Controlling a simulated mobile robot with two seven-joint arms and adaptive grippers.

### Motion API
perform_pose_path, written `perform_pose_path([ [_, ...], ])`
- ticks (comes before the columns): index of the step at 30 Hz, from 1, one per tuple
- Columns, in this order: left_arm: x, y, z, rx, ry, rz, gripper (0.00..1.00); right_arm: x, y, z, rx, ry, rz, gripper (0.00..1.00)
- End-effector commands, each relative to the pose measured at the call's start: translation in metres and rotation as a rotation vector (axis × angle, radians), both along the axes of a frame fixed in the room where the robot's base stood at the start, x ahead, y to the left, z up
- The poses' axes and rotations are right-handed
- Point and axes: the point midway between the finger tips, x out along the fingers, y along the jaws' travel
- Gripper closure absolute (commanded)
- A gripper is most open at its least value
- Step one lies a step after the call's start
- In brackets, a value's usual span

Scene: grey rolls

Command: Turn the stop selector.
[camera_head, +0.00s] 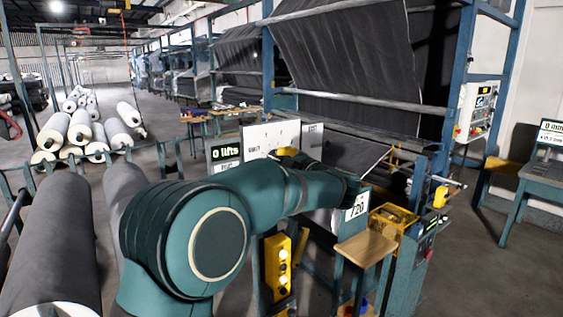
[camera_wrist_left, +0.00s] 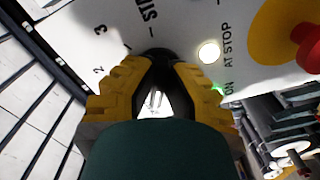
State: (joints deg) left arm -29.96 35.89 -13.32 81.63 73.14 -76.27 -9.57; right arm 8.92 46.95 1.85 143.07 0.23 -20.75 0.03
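The stop selector (camera_wrist_left: 157,53) is a dark round knob on a white panel (camera_wrist_left: 125,35), seen in the left wrist view. Printed numbers and marks stand to its left. My left gripper (camera_wrist_left: 161,66) has its yellow fingers on both sides of the knob, tips drawn together on it. The fingertips hide most of the knob, so its pointing direction cannot be told. In the head view my teal left arm crosses the middle, hiding the selector and most of the gripper. My right gripper is not in view.
A lit white lamp (camera_wrist_left: 209,52) marked "AT STOP" and a red button (camera_wrist_left: 308,45) on a yellow disc lie right of the knob. A wooden-topped stand (camera_head: 366,248) and yellow tray (camera_head: 392,216) stand right of my arm. Grey rolls (camera_head: 52,245) lie at left.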

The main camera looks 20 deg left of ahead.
Motion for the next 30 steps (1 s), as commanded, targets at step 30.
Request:
perform_pose_path([
  [30, 0.001, 0.001, -0.001, -0.299, -0.390, 0.002, 1.00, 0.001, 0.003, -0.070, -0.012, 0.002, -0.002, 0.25],
])
